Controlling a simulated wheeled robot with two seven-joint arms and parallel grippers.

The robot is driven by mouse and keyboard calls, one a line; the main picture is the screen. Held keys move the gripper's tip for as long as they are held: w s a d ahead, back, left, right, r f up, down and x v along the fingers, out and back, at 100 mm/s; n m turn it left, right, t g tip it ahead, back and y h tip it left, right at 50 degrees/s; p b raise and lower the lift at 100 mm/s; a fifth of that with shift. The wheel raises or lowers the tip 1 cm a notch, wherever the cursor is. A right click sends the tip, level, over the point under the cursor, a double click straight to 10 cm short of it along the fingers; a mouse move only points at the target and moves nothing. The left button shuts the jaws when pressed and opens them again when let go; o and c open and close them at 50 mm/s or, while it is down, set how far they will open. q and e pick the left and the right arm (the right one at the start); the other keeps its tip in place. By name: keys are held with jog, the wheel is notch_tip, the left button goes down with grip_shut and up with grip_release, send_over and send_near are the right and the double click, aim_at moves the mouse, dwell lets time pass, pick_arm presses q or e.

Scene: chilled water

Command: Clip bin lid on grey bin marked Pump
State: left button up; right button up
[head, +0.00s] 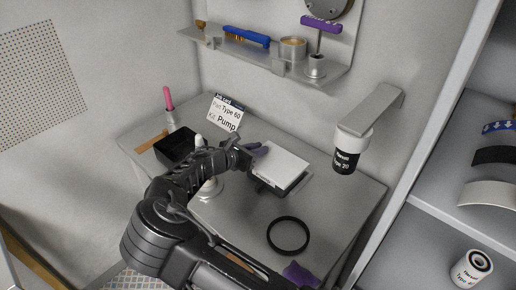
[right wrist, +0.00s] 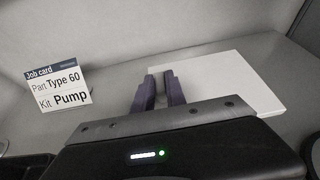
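A white, flat, rectangular lid (head: 280,162) lies over a dark bin (head: 290,187) on the grey bench, and a dark side shows below its front edge. The lid (right wrist: 228,85) also shows in the right wrist view. I see no marking on the bin; "Pump" is readable on the job card (head: 226,113), also in the wrist view (right wrist: 58,87). My right gripper (head: 258,149) is at the lid's left edge. Its purple fingers (right wrist: 159,88) stand slightly apart with a narrow gap and nothing visible between them. My left gripper is not in view.
An open black bin (head: 176,148) stands at the bench's left. A black ring (head: 288,235) and a purple patch (head: 300,273) are at the front. A dispenser (head: 347,152) hangs at the right. A shelf (head: 270,60) with tools is above. The bench right of the ring looks clear.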

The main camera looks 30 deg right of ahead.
jog(key=o, duration=0.5)
jog(key=shift+a, duration=0.1)
jog(key=b+v, duration=0.1)
jog(key=v, duration=0.6)
jog(key=shift+a+r+b, duration=0.2)
jog(key=shift+a+b, duration=0.1)
jog(key=shift+s, duration=0.1)
dwell(0.6)
